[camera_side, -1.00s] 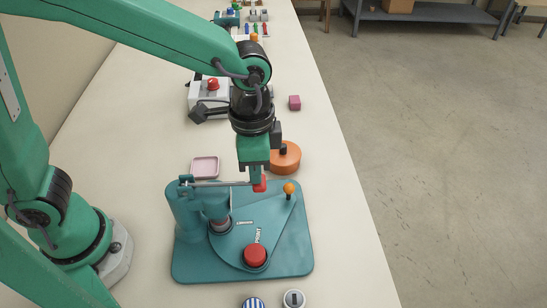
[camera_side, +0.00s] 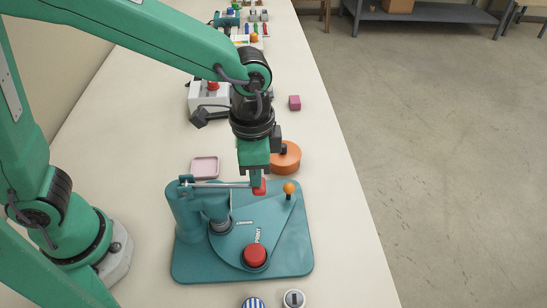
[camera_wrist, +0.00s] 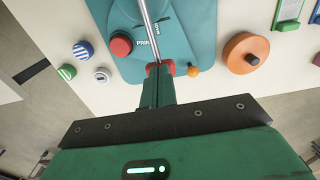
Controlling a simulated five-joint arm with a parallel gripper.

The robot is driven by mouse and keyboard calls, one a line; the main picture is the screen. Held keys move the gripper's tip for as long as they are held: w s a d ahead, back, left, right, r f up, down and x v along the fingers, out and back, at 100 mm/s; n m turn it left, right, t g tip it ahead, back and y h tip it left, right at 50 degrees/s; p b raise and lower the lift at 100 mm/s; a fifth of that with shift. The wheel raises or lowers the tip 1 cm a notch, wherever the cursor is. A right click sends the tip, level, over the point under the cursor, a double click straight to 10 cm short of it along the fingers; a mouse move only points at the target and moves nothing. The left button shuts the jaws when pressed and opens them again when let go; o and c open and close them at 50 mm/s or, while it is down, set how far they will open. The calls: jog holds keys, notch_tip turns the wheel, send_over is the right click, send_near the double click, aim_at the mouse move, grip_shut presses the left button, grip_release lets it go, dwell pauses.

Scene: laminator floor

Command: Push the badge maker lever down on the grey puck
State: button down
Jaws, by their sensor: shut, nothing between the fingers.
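The teal badge maker (camera_side: 297,255) stands on the table, with a steel lever rod (camera_side: 220,184) running right from its rear post to a red grip (camera_side: 260,188). My gripper (camera_side: 256,184) is shut and empty, with its tips down at the red grip, seemingly touching it. The wrist view shows the rod (camera_wrist: 150,28) leading to the red grip (camera_wrist: 153,67) at my fingertips (camera_wrist: 160,76). The lever looks about level. A grey round piece (camera_side: 220,226) sits under the press column; the column partly hides it, and I cannot tell puck from press head.
Behind are a pink tray (camera_side: 205,167) and an orange round container (camera_side: 286,158). A striped badge (camera_side: 253,303) and a white-rimmed badge (camera_side: 294,299) lie in front. Table at right is clear.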

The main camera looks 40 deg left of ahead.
notch_tip(320, 180, up, 10)
jog(key=shift+r, duration=0.15)
dwell(1.6)
jog(key=s+a+n+t, duration=0.2)
jog(key=s+a+n, duration=0.1)
jog(key=a, duration=0.7)
jog(key=s+a+n+t, duration=0.3)
jog(key=a+n, duration=0.3)
jog(key=a, duration=0.5)
jog(key=shift+s+f+t, duration=0.3)
jog(key=shift+s+f, duration=0.1)
jog(key=shift+s, duration=0.15)
dwell(0.7)
